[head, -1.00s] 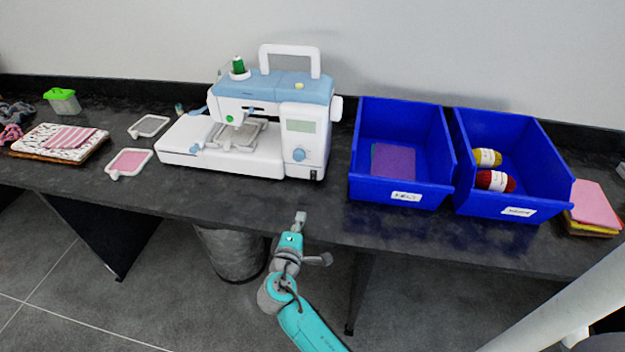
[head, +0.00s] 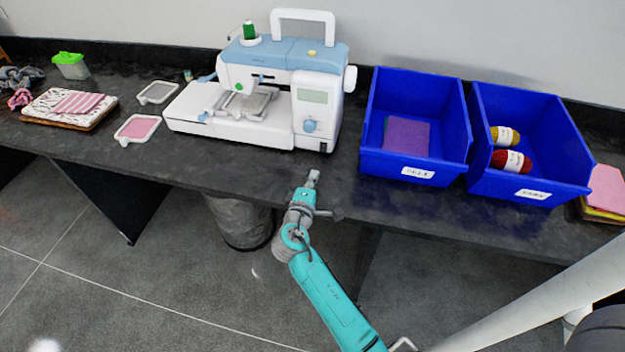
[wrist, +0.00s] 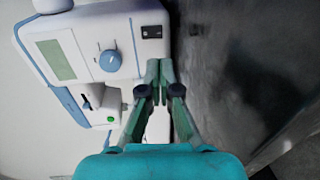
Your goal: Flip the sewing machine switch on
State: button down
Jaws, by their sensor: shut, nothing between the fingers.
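The white and blue sewing machine (head: 285,85) stands on the dark table. Its small black switch (head: 323,147) is at the lower right of its front, below the blue dial (head: 309,126). In the wrist view the machine lies sideways, with the switch (wrist: 152,32) at the top and the dial (wrist: 110,61) beside it. My gripper (head: 313,177) is shut and empty, at the table's front edge, just in front of the machine's lower right corner. In the wrist view its fingertips (wrist: 160,66) point toward the switch, with a gap between.
Two blue bins, one with felt (head: 407,136) and one with yarn (head: 512,161), stand right of the machine. Embroidery hoops (head: 137,128) and folded fabric (head: 68,107) lie to the left. A grey waste bin (head: 240,222) stands under the table.

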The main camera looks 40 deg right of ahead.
aim_at(323, 151)
jog(key=x, duration=1)
jog(key=shift+w+d, duration=0.1)
jog(key=shift+w+d, duration=0.1)
jog(key=shift+d, duration=0.15)
jog(key=shift+a, duration=0.1)
jog(key=v, duration=1.2)
jog(key=shift+f, duration=0.15)
